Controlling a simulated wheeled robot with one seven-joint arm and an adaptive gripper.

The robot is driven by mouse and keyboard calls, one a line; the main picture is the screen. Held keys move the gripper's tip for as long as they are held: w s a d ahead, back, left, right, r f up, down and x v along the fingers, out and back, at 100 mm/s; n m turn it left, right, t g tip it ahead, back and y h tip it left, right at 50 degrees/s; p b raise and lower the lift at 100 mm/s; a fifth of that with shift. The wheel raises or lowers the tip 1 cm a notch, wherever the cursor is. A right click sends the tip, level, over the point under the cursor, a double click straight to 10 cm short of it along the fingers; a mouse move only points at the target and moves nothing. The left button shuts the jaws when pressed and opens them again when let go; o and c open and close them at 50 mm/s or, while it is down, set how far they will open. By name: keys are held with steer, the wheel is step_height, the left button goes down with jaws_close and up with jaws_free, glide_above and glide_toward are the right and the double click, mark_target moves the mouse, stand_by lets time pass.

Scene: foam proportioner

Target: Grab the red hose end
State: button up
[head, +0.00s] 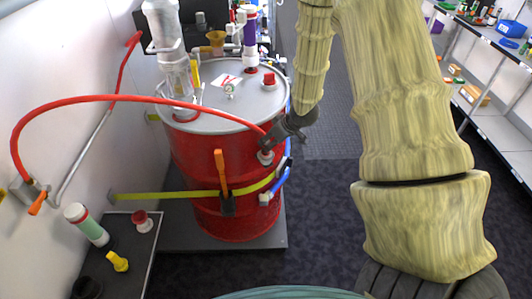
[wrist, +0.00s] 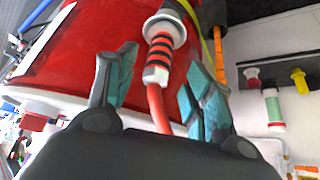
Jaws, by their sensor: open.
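The red hose (head: 110,98) arcs from a wall valve on the left across the front of the red drum (head: 195,150) to my gripper. In the wrist view, the hose end (wrist: 160,58) has black and red bands and a pale metal collar, with the red hose running on below it. The banded part meets a round white fitting (wrist: 165,28) on the drum's side; I cannot tell if it is fixed in it. My gripper (head: 283,132) is open, its teal-padded fingers on either side of the hose end with gaps visible; it also shows in the wrist view (wrist: 160,75).
An orange-handled strap buckle (head: 221,172) and a yellow strap (head: 165,196) cross the drum. A small dark table (head: 128,250) at lower left holds a bottle, a red-capped piece and a yellow piece. Shelves (head: 490,120) stand at right; dark floor between is clear.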

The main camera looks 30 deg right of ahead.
mark_target(269, 141)
steer(key=shift+p+x, duration=0.85)
steer(key=shift+x, duration=1.8)
steer(key=shift+w+d, duration=0.1)
steer(key=shift+w, duration=0.05)
steer(key=shift+r, duration=0.1)
jaws_close()
